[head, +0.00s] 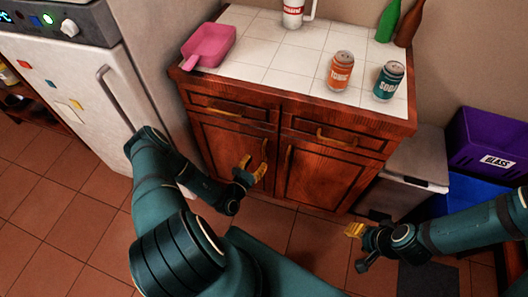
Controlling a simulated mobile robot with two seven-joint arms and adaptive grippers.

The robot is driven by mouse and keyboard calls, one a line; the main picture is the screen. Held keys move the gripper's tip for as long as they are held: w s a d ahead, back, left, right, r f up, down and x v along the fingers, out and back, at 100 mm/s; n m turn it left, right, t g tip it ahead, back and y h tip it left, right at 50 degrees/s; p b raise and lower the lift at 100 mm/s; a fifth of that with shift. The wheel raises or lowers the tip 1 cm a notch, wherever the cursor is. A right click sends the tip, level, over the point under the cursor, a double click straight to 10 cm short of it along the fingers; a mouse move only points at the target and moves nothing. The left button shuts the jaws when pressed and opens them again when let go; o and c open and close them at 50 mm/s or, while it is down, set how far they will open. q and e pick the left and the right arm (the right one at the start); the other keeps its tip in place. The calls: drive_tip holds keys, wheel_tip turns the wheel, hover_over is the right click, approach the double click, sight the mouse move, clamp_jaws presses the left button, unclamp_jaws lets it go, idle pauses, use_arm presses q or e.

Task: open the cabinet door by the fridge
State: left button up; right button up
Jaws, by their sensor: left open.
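The wooden cabinet (300,112) stands to the right of the white fridge (75,75). Its left door (220,148), the one by the fridge, looks shut. My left gripper (254,165) is open, with its yellow fingers in front of the right edge of this door. The right door (325,178) is also shut, with a brass handle (288,160). My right gripper (356,230) is low at the right, away from the cabinet; its finger gap is unclear.
A grey bin (415,160) and a purple crate (490,135) stand at the right. Drawers sit above both doors. The fridge handle (115,95) sticks out.

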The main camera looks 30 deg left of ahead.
sight(264, 151)
use_arm(q)
drive_tip(key=w+b, duration=0.1)
drive_tip(key=w, duration=0.5)
drive_tip(key=shift+w+a, duration=0.1)
clamp_jaws()
